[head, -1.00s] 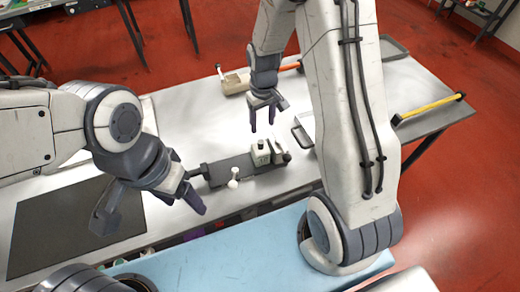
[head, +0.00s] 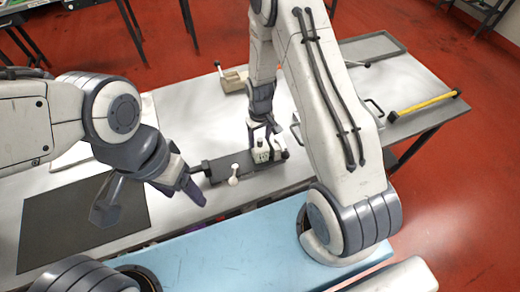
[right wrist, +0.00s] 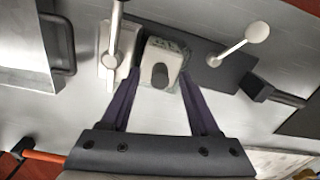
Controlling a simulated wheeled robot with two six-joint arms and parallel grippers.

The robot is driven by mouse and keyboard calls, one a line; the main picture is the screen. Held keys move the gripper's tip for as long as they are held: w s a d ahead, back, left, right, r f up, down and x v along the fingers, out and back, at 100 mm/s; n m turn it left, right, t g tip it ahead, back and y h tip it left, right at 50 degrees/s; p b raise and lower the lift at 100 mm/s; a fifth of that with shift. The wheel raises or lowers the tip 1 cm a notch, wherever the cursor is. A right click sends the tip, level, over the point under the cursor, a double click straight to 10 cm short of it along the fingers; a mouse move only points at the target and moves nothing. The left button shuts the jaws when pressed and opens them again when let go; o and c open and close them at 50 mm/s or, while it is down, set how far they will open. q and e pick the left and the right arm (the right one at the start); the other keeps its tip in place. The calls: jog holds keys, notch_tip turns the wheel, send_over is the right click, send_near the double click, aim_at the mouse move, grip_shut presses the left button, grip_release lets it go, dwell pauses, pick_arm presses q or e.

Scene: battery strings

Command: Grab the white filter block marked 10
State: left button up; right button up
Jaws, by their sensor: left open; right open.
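A small white block (head: 261,154) with a dark marking stands at the right part of a dark grey fixture (head: 218,166) on the table. The marking is too small to read surely. In the right wrist view the block (right wrist: 163,59), with a dark round knob, lies between the two fingertips. My right gripper (head: 262,134) points down over the block, its fingers open on either side; contact is not clear. Its fingers also show in the right wrist view (right wrist: 160,75). My left gripper (head: 150,212) is open and empty over the table's front left, beside the fixture.
A white round-topped peg (head: 233,174) stands left of the block. A light clamp-like piece with a lever (right wrist: 112,58) stands close on its other side.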

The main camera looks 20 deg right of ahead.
grip_shut()
dwell(1.3)
